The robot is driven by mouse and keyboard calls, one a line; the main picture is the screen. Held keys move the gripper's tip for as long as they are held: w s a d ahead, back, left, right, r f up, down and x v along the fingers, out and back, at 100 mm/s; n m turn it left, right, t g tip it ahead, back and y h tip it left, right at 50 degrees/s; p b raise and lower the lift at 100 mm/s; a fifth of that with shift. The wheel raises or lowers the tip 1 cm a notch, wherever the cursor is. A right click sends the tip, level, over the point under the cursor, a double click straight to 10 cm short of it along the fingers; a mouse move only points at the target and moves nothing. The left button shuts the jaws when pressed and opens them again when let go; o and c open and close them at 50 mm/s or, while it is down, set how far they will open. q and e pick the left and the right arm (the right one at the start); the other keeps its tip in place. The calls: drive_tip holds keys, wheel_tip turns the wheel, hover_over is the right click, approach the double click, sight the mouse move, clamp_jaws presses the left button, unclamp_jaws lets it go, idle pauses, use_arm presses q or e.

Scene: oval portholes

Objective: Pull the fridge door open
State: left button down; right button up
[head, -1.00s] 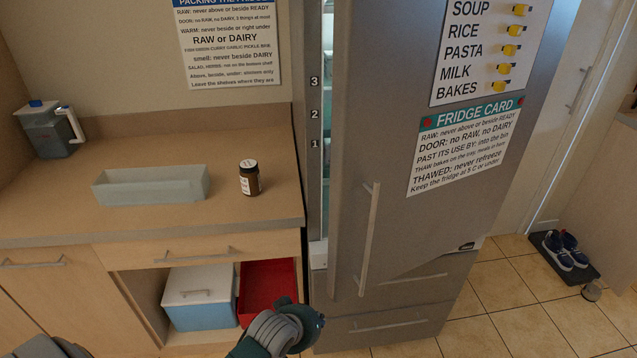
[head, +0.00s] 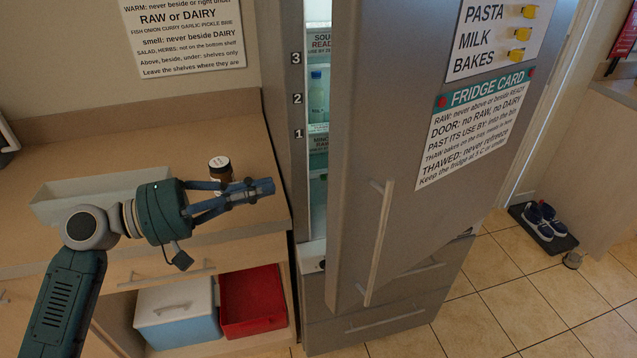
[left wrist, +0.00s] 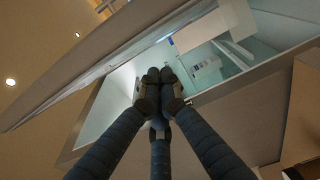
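The grey fridge door (head: 400,120) stands partly open, with a gap on its left side through which lit shelves (head: 318,130) show. Its long vertical handle (head: 378,240) is on the door's front. My left gripper (head: 262,188) is in front of the counter, left of the gap, pointing right, and touches nothing that I can see. Its fingers look closed together and empty. In the left wrist view the fingertips (left wrist: 160,78) meet, with the opening and lit fridge inside (left wrist: 215,65) beyond them. My right gripper is not in view.
The counter (head: 110,140) holds a pale tray (head: 60,195) and a dark jar (head: 220,170), partly behind my gripper. Below are a blue cool box (head: 178,318) and a red bin (head: 252,300).

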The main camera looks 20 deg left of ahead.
sight(328, 189)
use_arm(q)
drive_tip(key=w+d+p, duration=0.1)
drive_tip(key=d+p, duration=0.1)
drive_tip(key=d, duration=0.1)
drive_tip(key=w+d+p, duration=0.1)
drive_tip(key=w+d, duration=0.1)
drive_tip(key=d, duration=0.1)
drive_tip(key=w+d+p, duration=0.1)
drive_tip(key=d+p, duration=0.1)
drive_tip(key=d, duration=0.2)
drive_tip(key=shift+w+d+r+p, duration=0.1)
drive_tip(key=shift+w+r+p, duration=0.1)
drive_tip(key=shift+w+p, duration=0.15)
drive_tip(key=shift+s+d+f, duration=0.1)
drive_tip(key=shift+s+d, duration=0.3)
drive_tip(key=shift+s, duration=0.05)
drive_tip(key=shift+w, duration=0.1)
